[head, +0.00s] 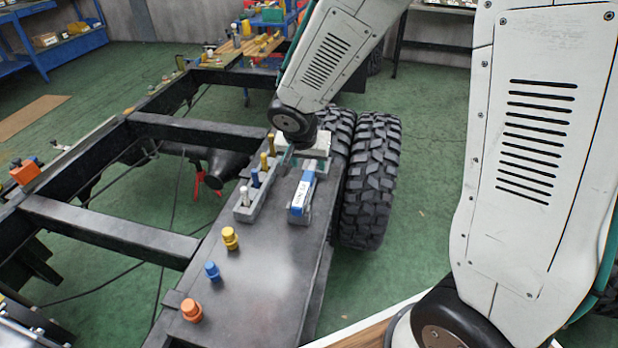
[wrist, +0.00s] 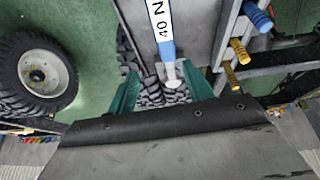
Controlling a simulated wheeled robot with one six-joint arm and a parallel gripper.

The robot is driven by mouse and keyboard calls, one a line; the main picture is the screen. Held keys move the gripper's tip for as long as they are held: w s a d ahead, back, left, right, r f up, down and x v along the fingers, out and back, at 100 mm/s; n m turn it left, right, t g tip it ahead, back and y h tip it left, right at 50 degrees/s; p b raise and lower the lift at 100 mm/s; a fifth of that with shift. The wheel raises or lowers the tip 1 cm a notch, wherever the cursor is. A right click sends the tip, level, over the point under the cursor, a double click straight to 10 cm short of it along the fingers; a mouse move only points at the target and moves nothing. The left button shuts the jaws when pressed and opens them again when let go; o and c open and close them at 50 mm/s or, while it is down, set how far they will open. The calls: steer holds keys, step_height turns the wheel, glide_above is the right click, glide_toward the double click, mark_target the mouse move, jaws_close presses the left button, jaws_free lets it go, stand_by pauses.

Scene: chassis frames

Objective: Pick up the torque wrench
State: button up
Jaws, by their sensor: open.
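The torque wrench (head: 303,194) is blue and white with a printed label. It lies on the dark flat plate of the chassis, with a grey block at its near end. My gripper (head: 305,163) is above the far end of the wrench in the head view. Its teal fingers (wrist: 160,82) are apart and the wrench is not clamped. The far end of the wrench is hidden by my gripper in the head view.
A grey rack (head: 245,209) with several coloured-handled tools stands left of the wrench. Yellow (head: 230,238), blue (head: 212,271) and orange (head: 191,310) knobs stand along the plate. Large tyres (head: 371,180) rise on the right. Black crossbeams (head: 110,228) lie left.

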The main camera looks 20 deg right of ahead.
mark_target(307, 177)
steer(key=shift+w+a+f, duration=0.25)
steer(key=shift+f, duration=0.3)
steer(key=shift+w+a+f, duration=0.2)
steer(key=shift+w+f, duration=0.05)
steer(key=shift+f, duration=0.3)
steer(key=x, duration=0.7)
steer(key=shift+w+d+f, duration=0.15)
steer(key=shift+w+d, duration=0.05)
steer(key=shift+d, duration=0.05)
jaws_close()
